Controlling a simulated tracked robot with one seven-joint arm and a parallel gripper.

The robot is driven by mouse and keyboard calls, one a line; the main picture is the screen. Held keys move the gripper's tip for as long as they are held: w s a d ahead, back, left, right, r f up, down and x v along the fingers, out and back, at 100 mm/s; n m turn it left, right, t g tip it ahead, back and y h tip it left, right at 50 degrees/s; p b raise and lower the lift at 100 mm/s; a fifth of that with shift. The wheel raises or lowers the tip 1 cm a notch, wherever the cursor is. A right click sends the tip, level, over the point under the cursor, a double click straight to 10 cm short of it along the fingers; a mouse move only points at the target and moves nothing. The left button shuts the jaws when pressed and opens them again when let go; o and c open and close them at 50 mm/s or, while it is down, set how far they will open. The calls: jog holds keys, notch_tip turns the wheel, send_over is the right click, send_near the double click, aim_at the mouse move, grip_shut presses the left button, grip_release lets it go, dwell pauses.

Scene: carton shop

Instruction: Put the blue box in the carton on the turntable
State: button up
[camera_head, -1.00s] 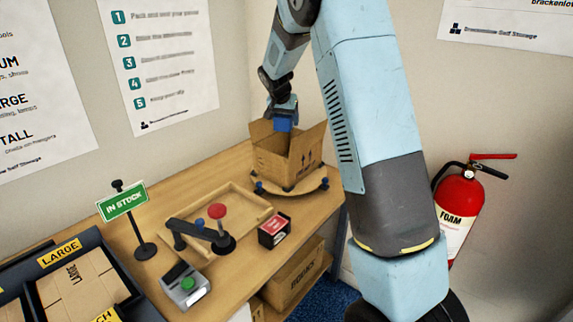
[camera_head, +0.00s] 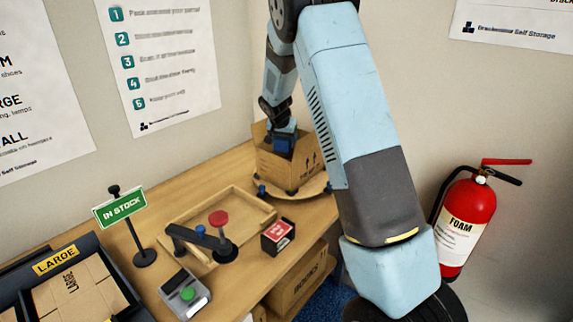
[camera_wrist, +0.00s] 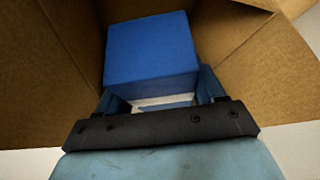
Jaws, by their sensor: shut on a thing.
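The blue box (camera_head: 284,143) is held in my gripper (camera_head: 284,134) at the mouth of the open carton (camera_head: 285,170). The carton stands on the round wooden turntable (camera_head: 314,187) at the back right of the bench. In the wrist view the blue box (camera_wrist: 150,50) sits between the two fingers of my gripper (camera_wrist: 165,98). The carton's brown walls (camera_wrist: 50,75) rise on both sides of it. The carton's floor is hidden, so I cannot tell how far the box is above it.
A red-topped small box (camera_head: 277,236), a green-button unit (camera_head: 186,294) and an "IN STOCK" sign (camera_head: 120,208) stand nearby. A fire extinguisher (camera_head: 468,222) is at right.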

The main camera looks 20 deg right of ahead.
aim_at(280, 142)
jog(key=shift+a+f, duration=0.1)
jog(key=shift+f, duration=3.7)
jog(key=shift+f, duration=0.6)
jog(key=o, duration=1.2)
jog(key=shift+r, duration=0.3)
jog(key=v, duration=1.2)
jog(key=shift+s+r, duration=0.1)
jog(key=shift+r, duration=0.25)
